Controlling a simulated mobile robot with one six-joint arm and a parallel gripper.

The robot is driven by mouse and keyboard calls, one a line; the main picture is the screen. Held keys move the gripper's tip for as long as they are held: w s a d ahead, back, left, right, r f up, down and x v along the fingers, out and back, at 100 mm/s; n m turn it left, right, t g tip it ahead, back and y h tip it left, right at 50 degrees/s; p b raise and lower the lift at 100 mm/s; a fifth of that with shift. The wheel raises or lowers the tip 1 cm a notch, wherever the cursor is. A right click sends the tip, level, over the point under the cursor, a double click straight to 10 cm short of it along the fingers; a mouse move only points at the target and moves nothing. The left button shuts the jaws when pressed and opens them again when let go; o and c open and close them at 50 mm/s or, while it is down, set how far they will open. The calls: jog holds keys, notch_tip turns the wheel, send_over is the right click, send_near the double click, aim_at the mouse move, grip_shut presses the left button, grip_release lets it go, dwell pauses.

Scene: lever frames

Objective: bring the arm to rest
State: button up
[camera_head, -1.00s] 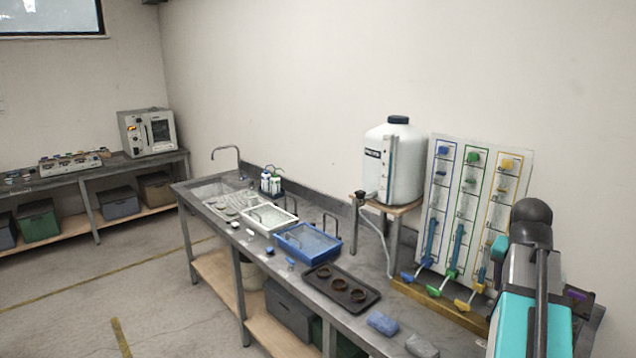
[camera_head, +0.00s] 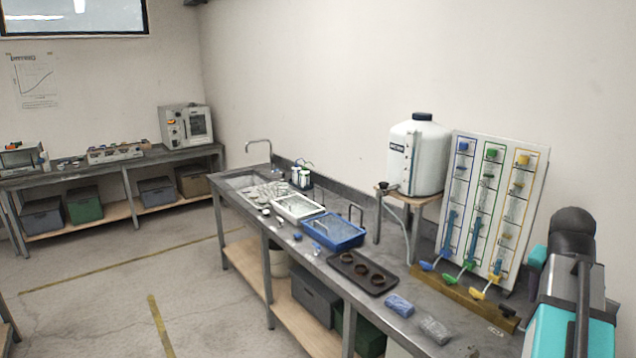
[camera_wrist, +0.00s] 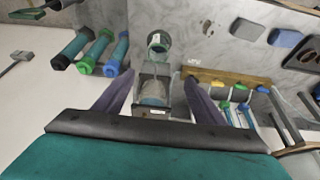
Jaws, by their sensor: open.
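My arm shows at the right edge of the head view as a dark, grey and teal link; its jaws are not visible there. In the wrist view my gripper (camera_wrist: 150,100) is open, with its two purple-grey fingers spread apart. Between and beyond the fingers is a grey device with a clear part (camera_wrist: 153,90) and a green round end (camera_wrist: 159,41). I cannot tell whether the fingers touch it; nothing is clearly held.
The panel with coloured levers (camera_head: 490,205) stands on the bench near my arm. A white tank (camera_head: 418,160), a blue tray (camera_head: 333,231), a dark tray with rings (camera_head: 362,273) and a blue sponge (camera_head: 399,305) are along the bench. Floor at left is clear.

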jog(key=w+a+f+n+g+y+b, duration=0.1)
jog(key=w+a+f+b, duration=0.15)
jog(key=a+f, duration=0.5)
jog(key=w+a+f+n+g+y+b, duration=0.1)
jog(key=w+a+f, duration=0.25)
jog(key=f, duration=0.75)
jog(key=s+a+f+n+g+y+b, duration=0.1)
jog(key=a+f+n, duration=0.1)
jog(key=a+f, duration=0.6)
jog(key=s+a+f+n+g+b, duration=0.15)
jog(key=a+f, duration=0.35)
jog(key=f, duration=0.7)
jog(key=s+a+f+n+g+b, duration=0.1)
jog(key=s+a+f+n, duration=0.1)
jog(key=s+a+f, duration=0.4)
jog(key=s+a+f+n+g+b, duration=0.1)
jog(key=s+a+f+n, duration=0.1)
jog(key=s+a+f, duration=0.4)
jog(key=s+a+f+n+g+y+b, duration=0.1)
jog(key=s+a+f, duration=0.4)
jog(key=s+f, duration=0.8)
jog(key=shift+s+a+f+n+g+b, duration=0.25)
jog(key=shift+a+f+n+g+b, duration=0.35)
jog(key=shift+f, duration=2.55)
